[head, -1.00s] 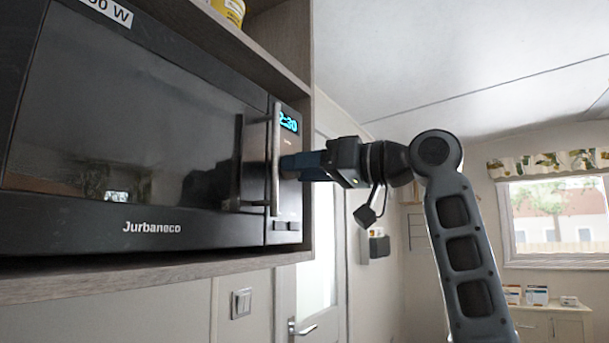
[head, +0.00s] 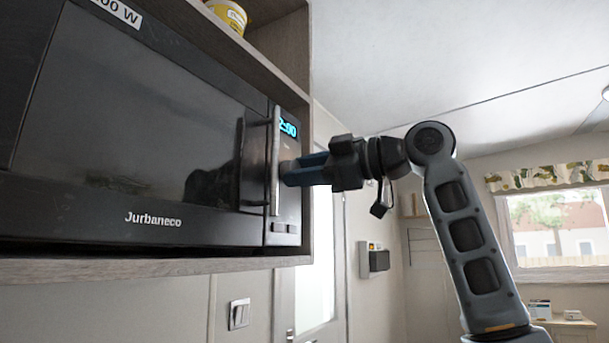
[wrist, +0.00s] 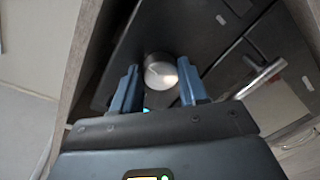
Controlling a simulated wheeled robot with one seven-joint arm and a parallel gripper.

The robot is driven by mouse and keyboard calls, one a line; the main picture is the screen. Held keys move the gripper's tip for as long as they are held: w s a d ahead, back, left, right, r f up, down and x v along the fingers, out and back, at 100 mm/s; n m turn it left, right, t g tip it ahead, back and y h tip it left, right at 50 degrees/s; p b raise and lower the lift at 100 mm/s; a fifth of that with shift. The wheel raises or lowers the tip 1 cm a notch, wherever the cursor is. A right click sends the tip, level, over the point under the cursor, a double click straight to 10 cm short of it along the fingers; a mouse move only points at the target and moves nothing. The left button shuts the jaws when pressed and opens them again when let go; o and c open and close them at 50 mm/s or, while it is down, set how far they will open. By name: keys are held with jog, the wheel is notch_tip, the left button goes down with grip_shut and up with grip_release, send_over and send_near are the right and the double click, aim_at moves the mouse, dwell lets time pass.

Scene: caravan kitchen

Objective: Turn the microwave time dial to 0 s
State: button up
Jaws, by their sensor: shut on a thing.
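The black microwave (head: 130,140) sits in a wooden shelf niche, its door shut. Its display (head: 288,129) appears to read 2:00. In the wrist view the round silver dial (wrist: 160,72) lies between the two blue fingers of my gripper (wrist: 157,88). In the head view my gripper (head: 290,173) reaches the control panel from the right, and the door handle (head: 274,160) partly hides the fingertips and the dial. My gripper is shut on the dial. The gripper is rolled, so the microwave panel looks slanted in the wrist view.
The vertical door handle stands out just left of the dial and also shows in the wrist view (wrist: 262,80). Two buttons (head: 284,228) sit below the dial. The shelf side wall (head: 300,100) is close on the right. A yellow tub (head: 228,14) stands above.

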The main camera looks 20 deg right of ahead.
jog(key=n+h+b, duration=0.1)
jog(key=n, duration=1.8)
jog(key=shift+s+a+r+t+h+b, duration=0.1)
jog(key=shift+a+t+h+b, duration=0.1)
jog(key=shift+t+h+b, duration=0.15)
dwell(0.3)
jog(key=o, duration=1)
jog(key=shift+r, duration=0.1)
jog(key=shift+o, duration=0.2)
jog(key=b+v, duration=0.1)
jog(key=v, duration=0.6)
jog(key=shift+s+d, duration=0.25)
jog(key=shift+s, duration=0.1)
